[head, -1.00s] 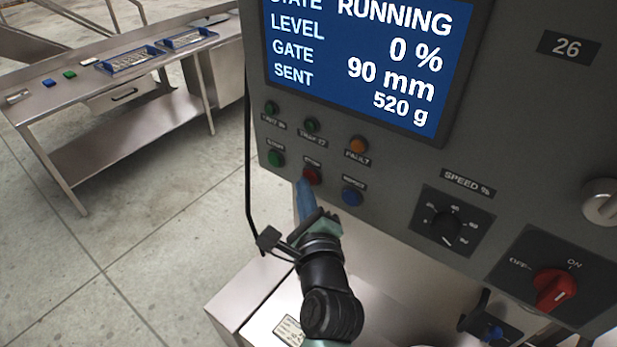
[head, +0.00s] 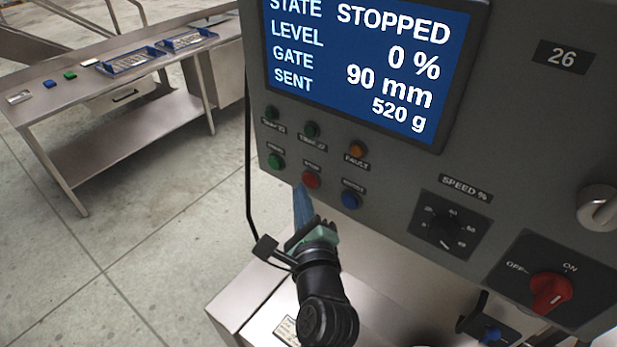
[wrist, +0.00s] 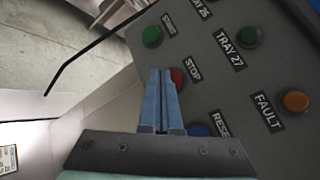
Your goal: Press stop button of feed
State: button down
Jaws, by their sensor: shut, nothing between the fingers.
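The red stop button (head: 311,180) is on the grey control panel (head: 400,170), between the green start button (head: 276,161) and the blue reset button (head: 351,200). The screen (head: 365,65) above reads STATE STOPPED, LEVEL 0 %, GATE 90 mm, SENT 520 g. My gripper (head: 301,188) is shut and empty, its blue fingers pointing up at the panel just left of and below the stop button. In the wrist view the stop button (wrist: 178,77) is partly hidden behind the fingertips (wrist: 161,72). I cannot tell whether they touch it.
Green tray lamps or buttons (head: 311,130) and an orange fault light (head: 357,150) sit above. A speed knob (head: 446,228) and a red off/on switch (head: 551,292) are to the right. A black cable hangs at the panel's left edge. A steel table (head: 120,90) stands behind, left.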

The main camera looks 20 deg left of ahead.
jog(key=shift+s+a, duration=0.1)
jog(key=shift+s, duration=0.1)
jog(key=shift+s+a+p, duration=0.3)
jog(key=shift+s+p, duration=0.2)
jog(key=shift+s, duration=0.3)
jog(key=shift+s+a+p, duration=0.25)
jog(key=shift+s+p, duration=0.3)
jog(key=shift+s, duration=0.2)
jog(key=shift+s+a+p, duration=0.3)
jog(key=shift+s+p, duration=0.2)
jog(key=shift+s, duration=0.3)
